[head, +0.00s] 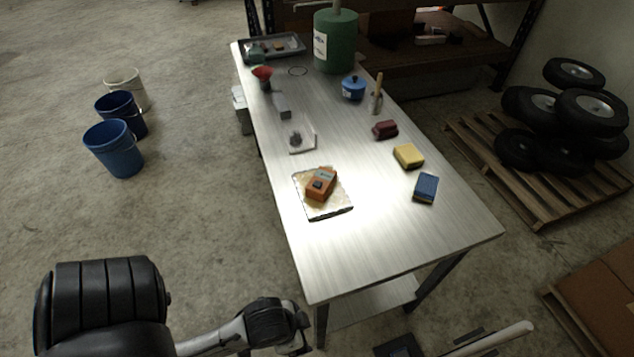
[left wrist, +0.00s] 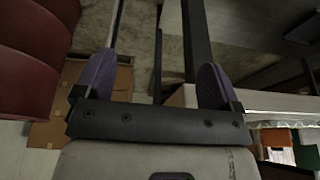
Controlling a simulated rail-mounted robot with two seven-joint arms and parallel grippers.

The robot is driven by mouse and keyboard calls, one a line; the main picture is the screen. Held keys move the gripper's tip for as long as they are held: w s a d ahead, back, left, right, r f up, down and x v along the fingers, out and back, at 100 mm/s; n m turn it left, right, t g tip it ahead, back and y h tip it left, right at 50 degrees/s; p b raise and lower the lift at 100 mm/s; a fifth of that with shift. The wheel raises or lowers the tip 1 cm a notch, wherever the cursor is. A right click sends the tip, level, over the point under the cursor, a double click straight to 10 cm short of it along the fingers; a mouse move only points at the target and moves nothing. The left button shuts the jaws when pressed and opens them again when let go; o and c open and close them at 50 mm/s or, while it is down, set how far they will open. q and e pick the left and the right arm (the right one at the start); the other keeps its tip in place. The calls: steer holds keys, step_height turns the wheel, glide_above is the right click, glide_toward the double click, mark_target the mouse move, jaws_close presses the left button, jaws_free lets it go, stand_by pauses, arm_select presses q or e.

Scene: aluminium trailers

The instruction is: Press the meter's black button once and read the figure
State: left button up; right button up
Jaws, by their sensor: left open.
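The orange meter (head: 325,179) lies on a pale, dark-edged pad (head: 335,208) on the metal table. A small dark patch and a greyish patch show on its upper face. I cannot tell which is the button, and no figure can be read. My left gripper (left wrist: 157,78) is open in the left wrist view, its two purple-padded fingers wide apart with nothing between them. My left arm comes in at the bottom left of the head view, short of the table's near end and well away from the meter. My right gripper is not in view.
The long table (head: 350,258) is bare at its near end. A blue sponge (head: 425,187), yellow sponge (head: 408,156) and dark red block (head: 385,129) lie right of the meter. A green cylinder (head: 335,50) stands at the far end. Buckets (head: 113,150) stand on the floor at left.

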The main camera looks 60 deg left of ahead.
arm_select(q)
jaws_close()
stand_by(0.7)
stand_by(0.8)
